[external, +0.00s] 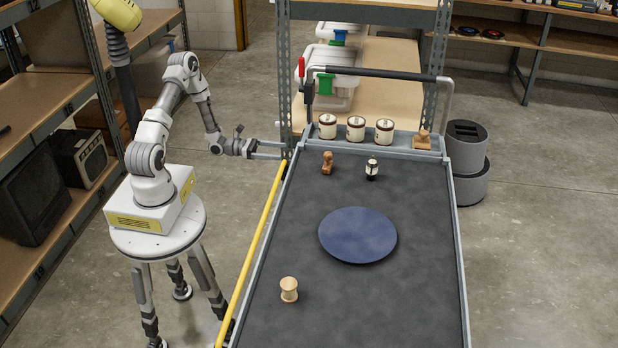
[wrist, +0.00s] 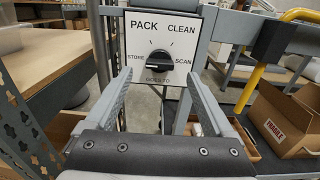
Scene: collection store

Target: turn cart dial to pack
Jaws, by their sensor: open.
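The dial (wrist: 158,66) is a black knob on a white plate in the wrist view. The plate (wrist: 180,20) reads PACK at upper left, CLEAN at upper right, STORE at left, SCAN at right and GOES TO below. In the external view my gripper (external: 270,149) is level, beside the far left corner of the cart (external: 420,290). The dial cannot be made out there.
A yellow rail (external: 252,250) runs along the cart's left side. The cart carries a blue disc (external: 358,235), a spool (external: 289,290), a stamp (external: 327,162), a small bottle (external: 372,169) and several jars (external: 356,128). A shelf upright (external: 284,75) stands just behind my gripper.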

